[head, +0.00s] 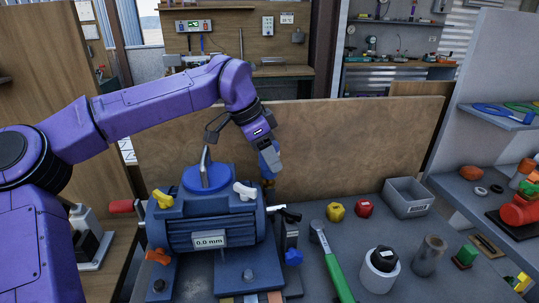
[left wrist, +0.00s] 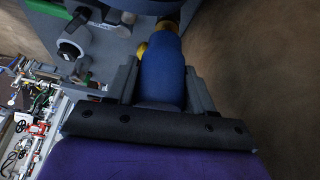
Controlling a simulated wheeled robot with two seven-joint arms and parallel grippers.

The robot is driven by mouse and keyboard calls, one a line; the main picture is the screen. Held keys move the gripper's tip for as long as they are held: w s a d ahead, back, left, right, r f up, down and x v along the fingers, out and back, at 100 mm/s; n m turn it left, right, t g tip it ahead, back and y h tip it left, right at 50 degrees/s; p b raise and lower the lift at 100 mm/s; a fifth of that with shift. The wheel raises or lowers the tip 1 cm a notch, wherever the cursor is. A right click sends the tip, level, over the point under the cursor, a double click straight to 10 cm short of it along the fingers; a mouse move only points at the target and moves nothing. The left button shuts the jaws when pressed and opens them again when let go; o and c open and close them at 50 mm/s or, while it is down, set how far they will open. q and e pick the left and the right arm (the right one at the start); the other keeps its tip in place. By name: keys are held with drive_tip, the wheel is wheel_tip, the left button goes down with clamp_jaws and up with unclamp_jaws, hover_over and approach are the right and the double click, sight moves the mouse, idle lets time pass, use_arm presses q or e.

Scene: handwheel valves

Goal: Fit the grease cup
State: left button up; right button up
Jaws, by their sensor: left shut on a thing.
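A blue cylindrical piece with a brass end, which looks like the grease cup (head: 270,158), is in my left gripper (head: 266,150). The gripper is shut on it and holds it above the bench, just right of and behind the blue motor (head: 210,232). Its brass end points down. In the left wrist view the blue cup (left wrist: 162,75) lies between the two grey fingers (left wrist: 162,90), with brass or yellow showing past its far end. Whether that end touches anything below cannot be told. My right gripper is not in view.
A wooden panel (head: 350,145) stands close behind the cup. Coloured clamps and a lever surround the motor.

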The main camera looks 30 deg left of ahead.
use_arm(q)
drive_tip(key=shift+s+f, duration=0.15)
drive_tip(key=shift+f, duration=0.35)
drive_tip(key=o, duration=1.3)
drive_tip(key=shift+c, duration=0.2)
drive_tip(key=o, duration=0.3)
drive_tip(key=shift+r, duration=0.1)
drive_tip(key=shift+o, duration=0.2)
drive_tip(key=shift+r, duration=0.1)
drive_tip(key=shift+r+p, duration=2.35)
drive_tip(key=shift+r, duration=1.7)
